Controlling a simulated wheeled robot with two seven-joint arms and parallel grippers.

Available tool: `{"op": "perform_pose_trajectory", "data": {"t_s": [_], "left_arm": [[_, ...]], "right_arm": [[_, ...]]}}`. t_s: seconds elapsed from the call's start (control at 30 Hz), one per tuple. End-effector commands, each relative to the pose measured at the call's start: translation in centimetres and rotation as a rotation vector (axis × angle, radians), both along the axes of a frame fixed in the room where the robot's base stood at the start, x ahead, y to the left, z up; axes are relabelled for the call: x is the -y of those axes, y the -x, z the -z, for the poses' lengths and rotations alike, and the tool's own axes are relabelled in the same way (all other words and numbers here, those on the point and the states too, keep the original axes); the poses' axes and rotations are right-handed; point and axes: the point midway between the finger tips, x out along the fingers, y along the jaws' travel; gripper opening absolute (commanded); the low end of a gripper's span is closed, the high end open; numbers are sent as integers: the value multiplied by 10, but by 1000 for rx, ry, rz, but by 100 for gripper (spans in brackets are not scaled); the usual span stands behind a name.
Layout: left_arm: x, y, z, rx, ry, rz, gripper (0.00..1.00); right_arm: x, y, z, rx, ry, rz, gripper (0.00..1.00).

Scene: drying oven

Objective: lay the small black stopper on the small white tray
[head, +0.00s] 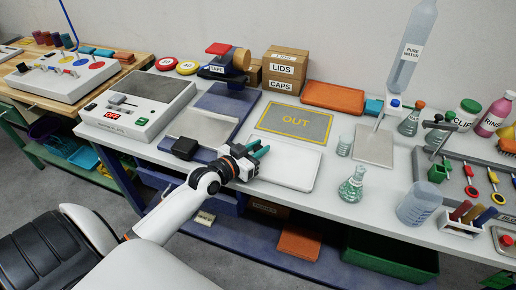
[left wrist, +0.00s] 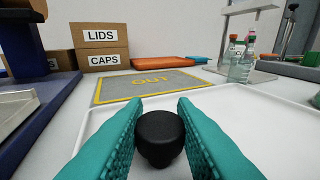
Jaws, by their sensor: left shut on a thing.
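The small black stopper (left wrist: 160,136) is upright between the teal fingers of my left gripper (left wrist: 160,130) in the left wrist view. The gripper is shut on it. In the head view my left gripper (head: 258,152) is over the left end of the small white tray (head: 290,168), and the stopper cannot be made out there. The tray also shows behind the stopper in the left wrist view (left wrist: 235,105); its visible surface is bare. I cannot tell whether the stopper touches the tray. My right gripper is not in view.
A grey OUT mat (head: 293,122) lies behind the tray. A conical flask (head: 352,185) and a beaker (head: 345,146) stand to its right. A black block (head: 185,148) and a blue stand (head: 222,108) are to the left. LIDS and CAPS boxes (head: 285,68) are at the back.

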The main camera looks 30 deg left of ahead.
Motion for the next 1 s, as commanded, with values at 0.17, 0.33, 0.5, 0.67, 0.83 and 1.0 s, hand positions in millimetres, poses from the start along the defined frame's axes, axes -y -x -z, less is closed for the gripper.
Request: {"op": "perform_pose_trajectory", "data": {"t_s": [0.17,0.33,0.5,0.67,0.83,1.0], "left_arm": [[0,0,3,0,0,0,3],[0,0,2,0,0,0,46],[0,0,2,0,0,0,46],[0,2,-1,-1,0,0,46],[-4,26,-2,-3,-1,1,46],[-9,62,-7,-5,-2,2,46]], "right_arm": [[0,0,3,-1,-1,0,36],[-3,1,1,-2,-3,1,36],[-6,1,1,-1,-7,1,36],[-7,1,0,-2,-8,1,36],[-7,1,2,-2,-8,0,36],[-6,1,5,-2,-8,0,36]]}}
